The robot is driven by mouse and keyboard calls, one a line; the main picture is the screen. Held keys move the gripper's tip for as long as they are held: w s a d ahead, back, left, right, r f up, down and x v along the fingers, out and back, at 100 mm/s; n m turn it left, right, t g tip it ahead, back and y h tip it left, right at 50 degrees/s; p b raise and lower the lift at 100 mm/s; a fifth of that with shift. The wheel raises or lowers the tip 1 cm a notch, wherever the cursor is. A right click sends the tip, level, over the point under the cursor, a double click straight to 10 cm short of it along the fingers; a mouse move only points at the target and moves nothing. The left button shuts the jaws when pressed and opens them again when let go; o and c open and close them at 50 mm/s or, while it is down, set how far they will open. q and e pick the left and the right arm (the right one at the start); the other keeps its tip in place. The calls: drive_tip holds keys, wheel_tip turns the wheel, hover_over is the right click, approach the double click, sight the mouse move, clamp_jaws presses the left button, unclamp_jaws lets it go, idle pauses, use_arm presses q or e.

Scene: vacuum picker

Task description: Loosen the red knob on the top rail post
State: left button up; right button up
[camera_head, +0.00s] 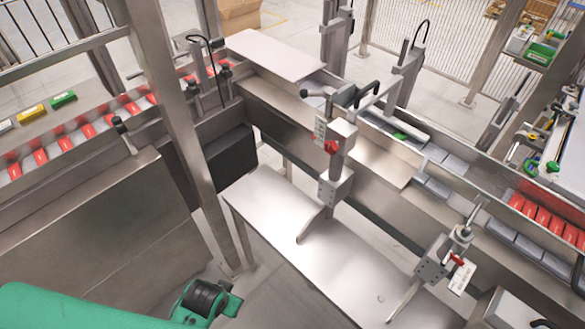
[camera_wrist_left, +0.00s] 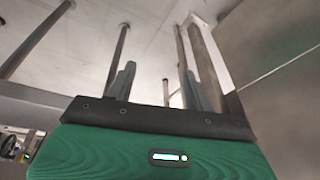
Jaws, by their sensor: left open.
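A red knob (camera_head: 331,147) sits on the side of an upright metal post (camera_head: 341,165) at the middle of the head view, near a white label. A second red knob (camera_head: 457,260) is on a similar post lower right. I cannot tell from markings which post is named the top rail post. My left arm comes in at the lower left of the head view, well away from both knobs; its gripper does not show there. In the left wrist view my left gripper (camera_wrist_left: 156,88) is open with nothing between its fingers. My right gripper is not seen.
A bare metal shelf (camera_head: 265,215) lies below the first post. A thick metal upright (camera_head: 177,110) stands between my left arm and the knobs. Conveyors carry red packs (camera_head: 545,215) at right and more at left. Metal rods (camera_wrist_left: 118,60) stand near the gripper in the wrist view.

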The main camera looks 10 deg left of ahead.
use_arm(q)
drive_tip(key=w+d+r+m+t+b, duration=0.1)
drive_tip(key=w+d+r+m+t, duration=0.1)
drive_tip(key=w+r+m, duration=0.35)
drive_tip(key=w+d+r+m+t, duration=0.2)
drive_tip(key=r+t, duration=0.1)
drive_tip(key=r, duration=0.6)
drive_tip(key=w+d+r+m+t+b, duration=0.1)
drive_tip(key=w+r+m+t, duration=0.2)
drive_tip(key=r, duration=0.4)
drive_tip(key=m+t+h, duration=0.4)
drive_tip(key=m+h, duration=0.3)
drive_tip(key=m, duration=1.3)
approach(329, 150)
drive_tip(key=s+a+f, duration=0.1)
drive_tip(key=s+a, duration=0.1)
drive_tip(key=a, duration=0.3)
drive_tip(key=w+d+m+h+p, duration=0.1)
drive_tip(key=w+d+m, duration=0.1)
drive_tip(key=w+m, duration=0.1)
drive_tip(key=w+d+m+h+p, duration=0.1)
drive_tip(key=w+d+m, duration=0.2)
drive_tip(key=w+d+m+h+p, duration=0.1)
drive_tip(key=w+d+m, duration=0.1)
drive_tip(key=w+m, duration=0.1)
drive_tip(key=shift+w+d+r+m+g, duration=0.15)
drive_tip(key=shift+w+d+m+g, duration=0.05)
drive_tip(key=shift+d+m+g, duration=0.2)
drive_tip(key=shift+w+d+p, duration=0.35)
drive_tip(key=shift+w, duration=0.15)
